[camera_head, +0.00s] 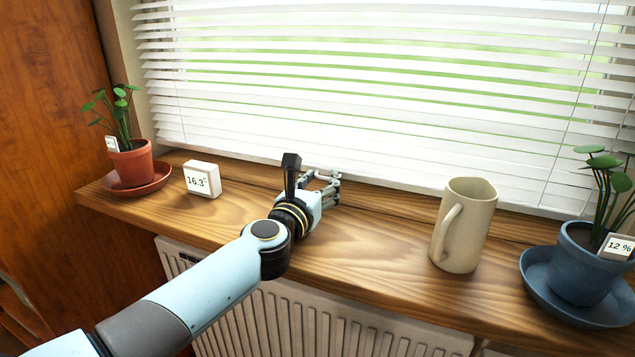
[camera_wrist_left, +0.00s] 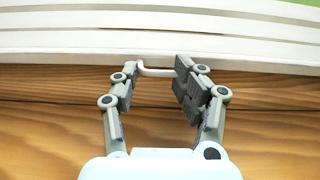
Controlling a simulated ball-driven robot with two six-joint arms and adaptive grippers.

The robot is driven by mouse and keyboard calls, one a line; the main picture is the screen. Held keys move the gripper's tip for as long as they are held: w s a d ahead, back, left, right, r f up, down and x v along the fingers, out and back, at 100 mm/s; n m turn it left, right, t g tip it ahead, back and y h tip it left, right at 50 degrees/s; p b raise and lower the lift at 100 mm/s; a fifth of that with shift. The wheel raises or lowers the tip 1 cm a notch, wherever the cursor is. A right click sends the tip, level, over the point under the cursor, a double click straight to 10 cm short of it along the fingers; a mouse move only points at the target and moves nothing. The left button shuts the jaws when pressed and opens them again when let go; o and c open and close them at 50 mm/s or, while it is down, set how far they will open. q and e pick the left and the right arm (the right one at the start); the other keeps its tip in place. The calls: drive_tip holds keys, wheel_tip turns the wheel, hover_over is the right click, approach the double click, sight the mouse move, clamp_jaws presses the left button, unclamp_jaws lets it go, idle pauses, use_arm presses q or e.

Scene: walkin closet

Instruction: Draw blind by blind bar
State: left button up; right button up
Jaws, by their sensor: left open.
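The white slatted blind (camera_head: 360,90) hangs over the window behind the wooden sill, with its slats tilted open. Its bottom bar (camera_wrist_left: 60,54) runs across the upper part of the left wrist view, and a small white loop handle (camera_wrist_left: 157,72) projects from it. My left gripper (camera_head: 326,183) is just in front of the blind, low over the sill. In the left wrist view it is open (camera_wrist_left: 155,76), with the loop handle between its fingertips. Whether a fingertip touches the handle, I cannot tell. In the head view the gripper hides the handle. My right gripper is not in view.
On the wooden sill (camera_head: 375,228) stand a terracotta plant pot (camera_head: 132,163), a small white thermometer (camera_head: 202,180), a beige mug (camera_head: 466,225) and a blue plant pot (camera_head: 580,270). A radiator (camera_head: 300,325) is below. The sill between gripper and mug is clear.

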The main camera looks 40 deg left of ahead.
use_arm(q)
drive_tip(key=shift+d, duration=0.35)
drive_tip(key=shift+d, duration=0.15)
drive_tip(key=shift+a, duration=0.2)
drive_tip(key=shift+s, duration=0.1)
drive_tip(key=shift+s+d, duration=0.1)
drive_tip(key=shift+s, duration=0.2)
drive_tip(key=v, duration=1.1)
drive_tip(key=shift+s, duration=0.1)
